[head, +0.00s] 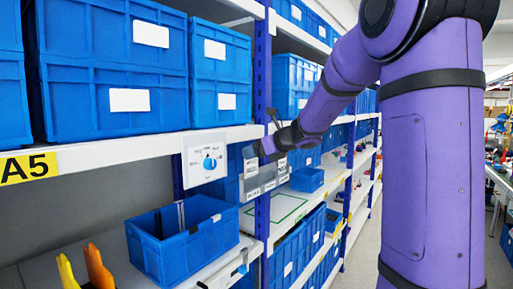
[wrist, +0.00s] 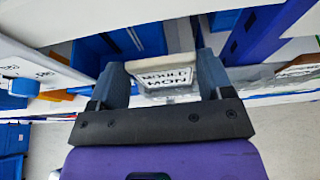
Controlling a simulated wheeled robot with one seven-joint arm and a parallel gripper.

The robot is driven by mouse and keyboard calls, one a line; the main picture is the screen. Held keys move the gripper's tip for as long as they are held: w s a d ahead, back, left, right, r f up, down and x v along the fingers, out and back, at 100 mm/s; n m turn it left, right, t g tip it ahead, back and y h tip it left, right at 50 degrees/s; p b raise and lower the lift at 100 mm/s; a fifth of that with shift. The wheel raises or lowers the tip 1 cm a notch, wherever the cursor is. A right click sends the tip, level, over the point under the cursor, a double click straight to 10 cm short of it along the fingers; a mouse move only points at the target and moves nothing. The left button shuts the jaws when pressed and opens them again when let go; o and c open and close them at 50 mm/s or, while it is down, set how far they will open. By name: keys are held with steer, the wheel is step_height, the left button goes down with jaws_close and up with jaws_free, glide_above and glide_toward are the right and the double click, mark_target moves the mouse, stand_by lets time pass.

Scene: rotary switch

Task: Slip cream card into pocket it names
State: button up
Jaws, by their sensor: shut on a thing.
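My gripper (wrist: 161,76) is shut on the cream card (wrist: 166,74), which sits between the two fingers in the wrist view. The card has dark block lettering on two lines; the lower line seems to read MON, and the upper one is hard to make out. In the head view my gripper (head: 254,150) is at the shelf post, at the upper left of a grey pocket holder (head: 267,175). The holder has several small white labels, too small to read there. I cannot tell whether the card touches a pocket.
A white rotary switch box with a blue knob (head: 210,163) hangs on the shelf edge just left of the holder. Blue crates (head: 185,240) fill the shelves; a small blue bin (head: 307,179) stands to the right.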

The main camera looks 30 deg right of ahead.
steer(key=shift+f, duration=1.45)
steer(key=o, duration=0.9)
glide_toward(252, 161)
steer(key=v, duration=0.2)
steer(key=shift+s+d+r, duration=0.1)
steer(key=shift+s+r, duration=0.05)
steer(key=shift+s, duration=0.2)
